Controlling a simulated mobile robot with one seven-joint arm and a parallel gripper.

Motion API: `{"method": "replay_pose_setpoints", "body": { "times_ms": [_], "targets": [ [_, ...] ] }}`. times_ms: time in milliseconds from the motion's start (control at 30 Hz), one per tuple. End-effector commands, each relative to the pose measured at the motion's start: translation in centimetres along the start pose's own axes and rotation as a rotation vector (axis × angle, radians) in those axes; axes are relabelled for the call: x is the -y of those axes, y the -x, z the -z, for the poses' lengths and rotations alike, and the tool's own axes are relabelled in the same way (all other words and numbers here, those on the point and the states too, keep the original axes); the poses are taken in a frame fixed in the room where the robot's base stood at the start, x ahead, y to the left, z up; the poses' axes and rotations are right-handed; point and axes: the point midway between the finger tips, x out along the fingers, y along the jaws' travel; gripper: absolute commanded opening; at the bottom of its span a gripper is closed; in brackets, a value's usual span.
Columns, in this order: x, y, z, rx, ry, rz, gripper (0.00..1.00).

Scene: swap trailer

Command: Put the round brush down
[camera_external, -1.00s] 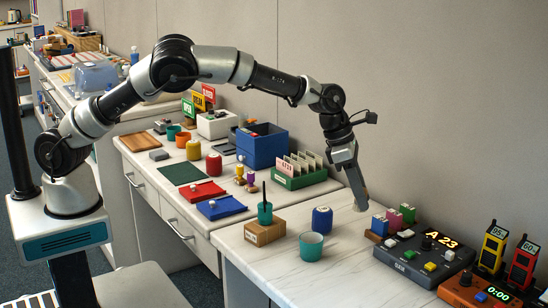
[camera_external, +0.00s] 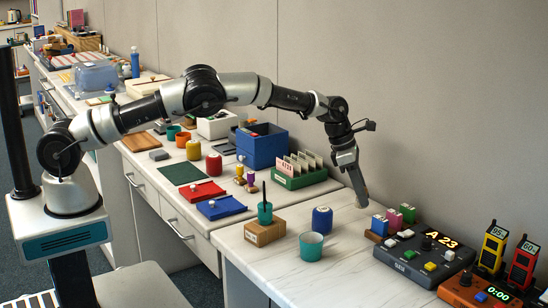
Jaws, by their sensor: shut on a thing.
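My gripper (camera_external: 357,190) points down at the back of the white worktop, left of the blue, pink and green blocks. It is shut on a small tan piece (camera_external: 362,202) at its tips, which I take to be the round brush. The piece is mostly hidden by the fingers and too small to make out. Its lower end is at or just above the worktop (camera_external: 345,262); I cannot tell whether it touches.
A blue jar (camera_external: 322,220) and an empty-looking teal cup (camera_external: 311,246) stand in front of my gripper. A green card box (camera_external: 299,178) is to the left, a control panel (camera_external: 415,257) to the right.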

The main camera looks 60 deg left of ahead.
Motion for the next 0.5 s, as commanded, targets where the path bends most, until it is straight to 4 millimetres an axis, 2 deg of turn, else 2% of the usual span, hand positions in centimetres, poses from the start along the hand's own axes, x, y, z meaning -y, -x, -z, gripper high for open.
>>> {"method": "replay_pose_setpoints", "body": {
  "times_ms": [33,167,500],
  "targets": [
    [0.1,-1.1,0.6,-0.004,0.000,0.001,0.04],
    [0.0,-2.8,1.2,-0.002,-0.001,0.000,0.04],
    [0.0,-3.0,1.3,-0.001,-0.001,0.000,0.04]
  ]
}}
